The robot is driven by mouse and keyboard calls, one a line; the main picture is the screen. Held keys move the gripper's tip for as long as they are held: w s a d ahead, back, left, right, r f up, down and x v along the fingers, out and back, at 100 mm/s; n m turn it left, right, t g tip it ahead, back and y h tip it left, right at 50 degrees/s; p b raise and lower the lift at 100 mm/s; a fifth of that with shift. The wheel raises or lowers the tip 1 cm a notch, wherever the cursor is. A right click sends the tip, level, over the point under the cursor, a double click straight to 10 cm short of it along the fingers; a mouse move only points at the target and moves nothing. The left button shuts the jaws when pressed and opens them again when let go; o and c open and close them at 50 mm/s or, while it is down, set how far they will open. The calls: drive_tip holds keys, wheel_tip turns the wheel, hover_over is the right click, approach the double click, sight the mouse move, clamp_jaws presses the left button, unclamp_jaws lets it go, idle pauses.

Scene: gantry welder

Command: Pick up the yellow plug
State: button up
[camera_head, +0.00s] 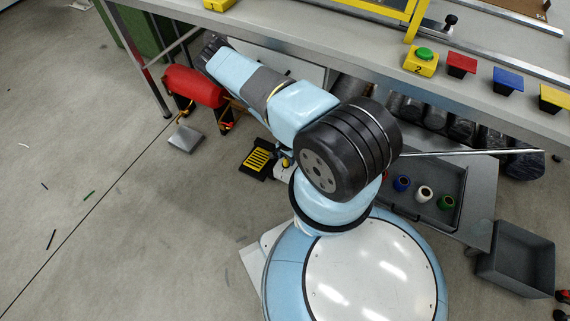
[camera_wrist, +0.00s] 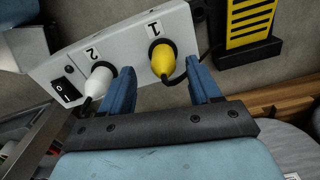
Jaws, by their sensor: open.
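In the wrist view, the yellow plug (camera_wrist: 162,60) sits in socket 1 of a grey power strip (camera_wrist: 128,45), with a dark cord running from it. A white plug (camera_wrist: 99,83) sits in socket 2, to its left. My gripper (camera_wrist: 163,78) is open, with its two blue fingers apart and empty. The yellow plug shows between and just beyond the fingertips. I cannot tell whether the fingers touch it. In the head view my arm hides the gripper and most of the strip; a small bit of yellow (camera_head: 285,162) shows beside the arm.
A black and yellow slotted pedal (camera_head: 259,159) lies on the floor by the strip; it also shows in the wrist view (camera_wrist: 249,20). A red tank (camera_head: 193,86) stands under the bench (camera_head: 300,35). A grey tray with coloured rolls (camera_head: 463,188) is at right. The left floor is mostly clear.

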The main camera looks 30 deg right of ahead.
sight(286, 159)
drive_tip(key=shift+w+f, duration=0.1)
drive_tip(key=shift+f, duration=1.85)
drive_tip(key=c, duration=1.1)
